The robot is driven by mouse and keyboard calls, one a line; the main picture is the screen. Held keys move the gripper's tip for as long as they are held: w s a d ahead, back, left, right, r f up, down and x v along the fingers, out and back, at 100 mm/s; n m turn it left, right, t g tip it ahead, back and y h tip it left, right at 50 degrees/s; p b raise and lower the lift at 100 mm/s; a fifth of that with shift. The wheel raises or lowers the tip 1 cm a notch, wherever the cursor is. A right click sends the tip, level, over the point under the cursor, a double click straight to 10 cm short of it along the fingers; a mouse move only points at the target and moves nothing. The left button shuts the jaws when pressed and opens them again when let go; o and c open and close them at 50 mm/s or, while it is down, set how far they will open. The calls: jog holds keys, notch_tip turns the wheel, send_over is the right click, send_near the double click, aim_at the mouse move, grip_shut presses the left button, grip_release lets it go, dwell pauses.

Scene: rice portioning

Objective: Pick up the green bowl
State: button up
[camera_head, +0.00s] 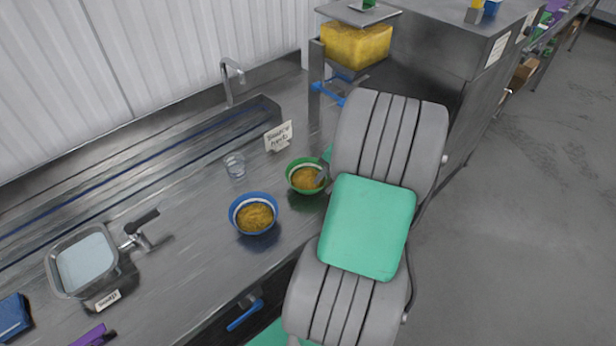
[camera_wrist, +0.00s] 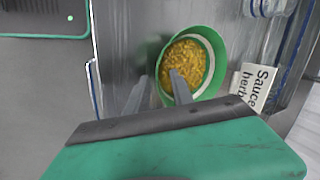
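The green bowl (camera_head: 300,189) stands upright on the steel counter with yellow-brown grain in it. My gripper (camera_wrist: 159,82) straddles the bowl's near-left rim there, one finger over the inside and the other outside. The fingers are apart, with a gap around the bowl wall. In the head view my gripper (camera_head: 322,174) reaches the bowl's right side, and my arm hides part of that side.
A blue bowl (camera_head: 254,228) of similar food stands close by at the lower left. A clear glass (camera_head: 235,165) and a sign card (camera_head: 279,136) are near the green bowl. A faucet (camera_head: 230,78) and a steel container (camera_head: 85,262) lie farther left.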

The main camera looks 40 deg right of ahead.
jog(key=shift+w+f, duration=0.1)
jog(key=shift+f, duration=0.1)
grip_shut()
jog(key=shift+a, duration=0.1)
dwell(1.2)
